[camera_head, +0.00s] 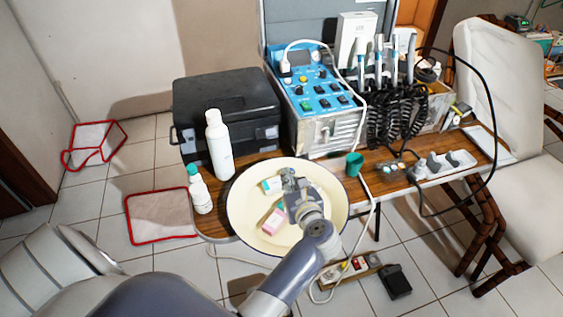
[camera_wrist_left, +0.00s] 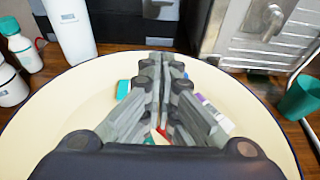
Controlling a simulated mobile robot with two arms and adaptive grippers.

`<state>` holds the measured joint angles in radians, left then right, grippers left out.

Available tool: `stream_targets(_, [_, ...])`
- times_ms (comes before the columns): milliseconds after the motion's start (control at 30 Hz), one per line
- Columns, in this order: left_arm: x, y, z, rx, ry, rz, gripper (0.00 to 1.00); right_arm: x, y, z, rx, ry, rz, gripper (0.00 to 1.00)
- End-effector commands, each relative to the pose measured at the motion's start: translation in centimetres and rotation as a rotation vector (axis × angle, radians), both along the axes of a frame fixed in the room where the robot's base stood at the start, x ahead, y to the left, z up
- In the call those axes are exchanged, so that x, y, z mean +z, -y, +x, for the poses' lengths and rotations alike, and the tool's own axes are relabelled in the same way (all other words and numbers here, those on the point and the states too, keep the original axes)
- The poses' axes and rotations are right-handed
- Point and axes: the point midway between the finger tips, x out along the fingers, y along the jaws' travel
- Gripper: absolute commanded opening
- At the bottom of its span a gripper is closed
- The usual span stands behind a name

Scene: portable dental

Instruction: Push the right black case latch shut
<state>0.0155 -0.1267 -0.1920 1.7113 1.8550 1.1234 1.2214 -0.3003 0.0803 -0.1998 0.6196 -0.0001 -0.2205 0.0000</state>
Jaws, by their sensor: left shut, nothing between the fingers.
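The black case (camera_head: 226,105) stands on the wooden table with its lid down. Its dark front also shows at the top of the left wrist view (camera_wrist_left: 118,22). A small light grey fitting (camera_wrist_left: 160,9) on its front, right of the white bottle, looks like the right latch; I cannot tell its exact position. The case's left front is partly hidden by the white bottle (camera_head: 218,145). My left gripper (camera_head: 288,177) is shut and empty over the cream basin, in front of the case and apart from it. Its closed fingers (camera_wrist_left: 163,62) point toward the case front.
The cream basin (camera_head: 245,215) holds small boxes under my gripper. A smaller green-capped bottle (camera_head: 200,194) stands left of it. The blue-panelled dental unit (camera_head: 318,95) is right of the case. A green cup (camera_head: 354,164) stands right of the basin. Space above the basin is open.

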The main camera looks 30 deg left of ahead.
Motion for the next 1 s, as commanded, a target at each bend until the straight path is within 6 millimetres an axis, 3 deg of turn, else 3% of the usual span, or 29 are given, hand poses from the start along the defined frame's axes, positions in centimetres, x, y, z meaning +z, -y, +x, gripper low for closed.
stream_targets(500, [-2.2, -7.2, 6.0, 0.001, 0.001, 0.005, 0.0, 1.2, -0.1, 0.1, 0.0, 0.001, 0.001, 0.0])
stream_targets(567, [-0.7, -7.5, 6.3, 0.002, 0.005, 0.003, 0.0, 2.1, -0.1, 0.1, 0.0, 0.001, 0.001, 0.0])
stream_targets(700, [0.5, -8.0, 6.8, 0.0, 0.001, 0.002, 0.0, 2.7, -0.1, 0.1, 0.0, 0.002, 0.001, 0.0])
stream_targets(1000, [1.0, -8.3, 7.0, 0.001, 0.0, 0.0, 0.0, 2.8, -0.1, 0.1, -0.001, 0.002, 0.001, 0.0])
